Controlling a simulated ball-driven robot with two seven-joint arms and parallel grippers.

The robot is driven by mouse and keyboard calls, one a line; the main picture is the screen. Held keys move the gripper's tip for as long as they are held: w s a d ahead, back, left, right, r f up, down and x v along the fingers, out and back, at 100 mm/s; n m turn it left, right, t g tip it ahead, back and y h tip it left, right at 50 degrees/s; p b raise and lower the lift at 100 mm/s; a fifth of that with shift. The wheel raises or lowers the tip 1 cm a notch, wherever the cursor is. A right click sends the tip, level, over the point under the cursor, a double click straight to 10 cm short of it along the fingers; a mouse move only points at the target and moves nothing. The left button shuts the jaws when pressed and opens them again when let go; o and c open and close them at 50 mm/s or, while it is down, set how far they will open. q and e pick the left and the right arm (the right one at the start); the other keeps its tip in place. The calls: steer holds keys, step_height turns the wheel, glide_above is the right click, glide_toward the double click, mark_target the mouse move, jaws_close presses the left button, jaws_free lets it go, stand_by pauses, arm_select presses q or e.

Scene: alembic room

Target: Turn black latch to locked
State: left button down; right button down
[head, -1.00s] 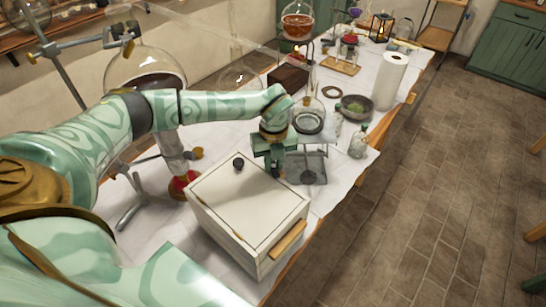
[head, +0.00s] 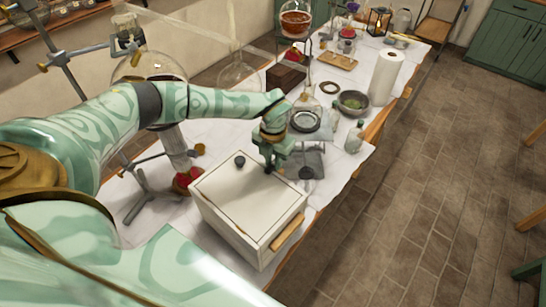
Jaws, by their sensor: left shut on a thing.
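A white box (head: 245,205) with a flat lid stands on the near part of the table. A black round knob (head: 239,161) sits on its lid near the back edge. My left gripper (head: 270,168) points down at the back right edge of the lid, to the right of that knob. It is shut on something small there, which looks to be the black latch. The fingers hide the latch, so its angle cannot be told. My right gripper is not in view.
A wooden handle (head: 288,232) sticks out of the box's right side. A metal stand (head: 308,160) with a dark knob is close behind the gripper. A glass bottle (head: 354,137), a bowl (head: 352,103) and a paper roll (head: 385,78) stand farther back.

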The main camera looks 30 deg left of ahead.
mark_target(273, 164)
arm_select(q)
steer(key=shift+m, duration=0.6)
steer(key=c, duration=1.3)
jaws_free()
step_height(273, 164, up, 16)
steer(key=shift+r+p, duration=0.2)
steer(key=shift+p, duration=0.35)
steer(key=shift+f, duration=0.15)
